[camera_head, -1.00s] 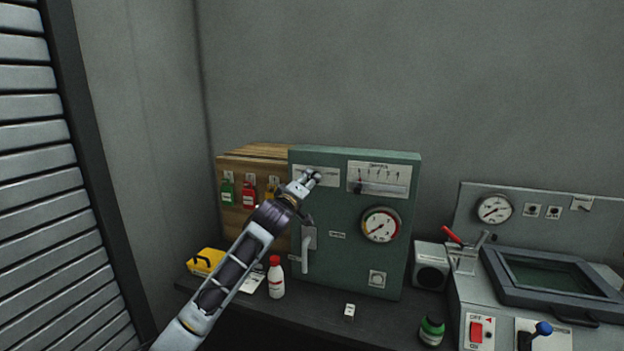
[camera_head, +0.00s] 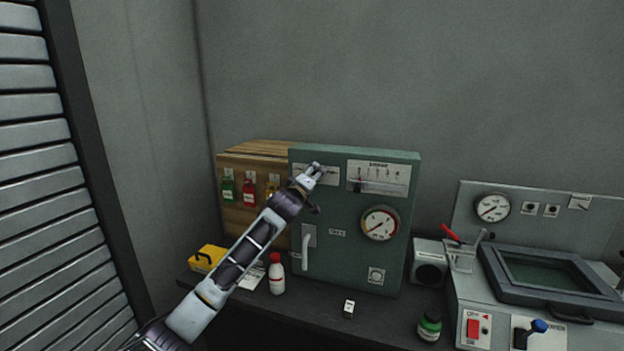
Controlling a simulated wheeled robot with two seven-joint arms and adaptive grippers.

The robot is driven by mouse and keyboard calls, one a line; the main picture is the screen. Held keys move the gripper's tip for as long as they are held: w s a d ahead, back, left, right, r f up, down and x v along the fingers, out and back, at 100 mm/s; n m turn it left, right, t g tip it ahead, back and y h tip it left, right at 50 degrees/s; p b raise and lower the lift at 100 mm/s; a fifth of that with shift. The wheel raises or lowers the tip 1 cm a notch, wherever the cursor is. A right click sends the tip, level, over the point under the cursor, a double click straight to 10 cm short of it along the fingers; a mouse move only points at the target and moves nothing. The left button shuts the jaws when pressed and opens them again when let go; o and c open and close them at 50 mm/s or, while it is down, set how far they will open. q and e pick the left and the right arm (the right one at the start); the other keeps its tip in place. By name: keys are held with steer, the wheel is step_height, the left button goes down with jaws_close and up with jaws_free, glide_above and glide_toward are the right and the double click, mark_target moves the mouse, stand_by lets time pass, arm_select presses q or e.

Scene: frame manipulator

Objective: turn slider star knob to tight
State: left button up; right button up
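The green control cabinet (camera_head: 345,250) stands on the bench. A white scale plate (camera_head: 386,178) is at its upper right, with a small dark slider knob (camera_head: 357,187) at the left end of the scale. The knob's star shape is too small to make out. My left gripper (camera_head: 317,168) is in front of the cabinet's upper left, over a second white label plate. It is left of the knob and apart from it in the picture. Its fingertips are too small to show how far apart they are. My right gripper is not in view.
A round gauge (camera_head: 380,224) and a lever handle (camera_head: 306,250) are on the cabinet front. A red-and-white bottle (camera_head: 276,274) and a yellow case (camera_head: 207,258) stand at the left. A grey machine (camera_head: 500,300) fills the right. The space above the cabinet is clear.

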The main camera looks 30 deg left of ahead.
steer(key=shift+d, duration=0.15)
arm_select(q)
steer(key=shift+c, duration=0.8)
steer(key=c, duration=0.8)
steer(key=shift+c, duration=0.2)
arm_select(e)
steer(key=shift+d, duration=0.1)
